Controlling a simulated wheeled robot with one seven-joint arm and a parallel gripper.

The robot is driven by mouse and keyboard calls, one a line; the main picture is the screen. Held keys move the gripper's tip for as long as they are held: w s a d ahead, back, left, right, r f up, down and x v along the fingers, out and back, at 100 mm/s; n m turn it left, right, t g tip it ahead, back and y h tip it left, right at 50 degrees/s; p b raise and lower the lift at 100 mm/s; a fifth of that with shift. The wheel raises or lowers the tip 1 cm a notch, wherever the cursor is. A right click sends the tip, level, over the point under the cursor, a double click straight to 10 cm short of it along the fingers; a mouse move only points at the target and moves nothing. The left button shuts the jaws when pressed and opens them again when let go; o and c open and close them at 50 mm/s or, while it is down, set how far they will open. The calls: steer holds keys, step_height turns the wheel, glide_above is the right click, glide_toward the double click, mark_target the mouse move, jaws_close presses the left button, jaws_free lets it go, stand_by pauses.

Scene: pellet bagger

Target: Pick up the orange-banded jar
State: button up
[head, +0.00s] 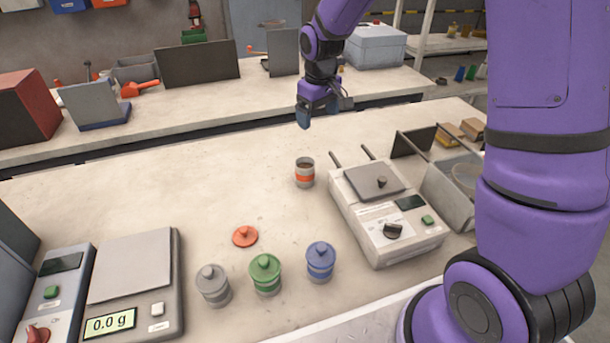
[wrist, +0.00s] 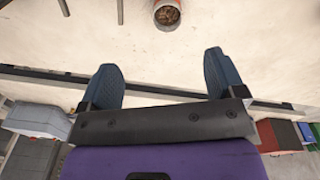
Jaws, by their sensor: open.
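The orange-banded jar (head: 305,173) stands upright and lidless on the bench, left of the white sealing machine. In the wrist view the jar (wrist: 167,14) is at the top edge, partly cut off, with brown pellets inside. My gripper (head: 304,117) is above and beyond the jar in the head view, apart from it. In the wrist view my gripper (wrist: 160,75) has its two blue fingers spread wide with nothing between them. An orange lid (head: 245,236) lies on the bench, nearer the front left.
Grey (head: 213,285), green (head: 265,274) and blue (head: 320,262) lidded jars stand in a row at the front. A scale (head: 135,280) reading 0.0 g is at the left. The white machine (head: 386,210) is close right of the jar. Bench left of the jar is clear.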

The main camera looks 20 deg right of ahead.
steer(key=w+a+f+g, duration=0.15)
steer(key=w+f, duration=0.25)
steer(key=f, duration=0.6)
steer(key=n, duration=0.1)
glide_above(305, 167)
steer(key=s, duration=0.3)
step_height(305, 167, down, 6)
steer(key=shift+t, duration=0.25)
steer(key=f, duration=0.4)
steer(key=shift+w+a+f, duration=0.35)
steer(key=shift+a+f, duration=0.05)
steer(key=shift+r, duration=0.15)
steer(key=c, duration=1.4)
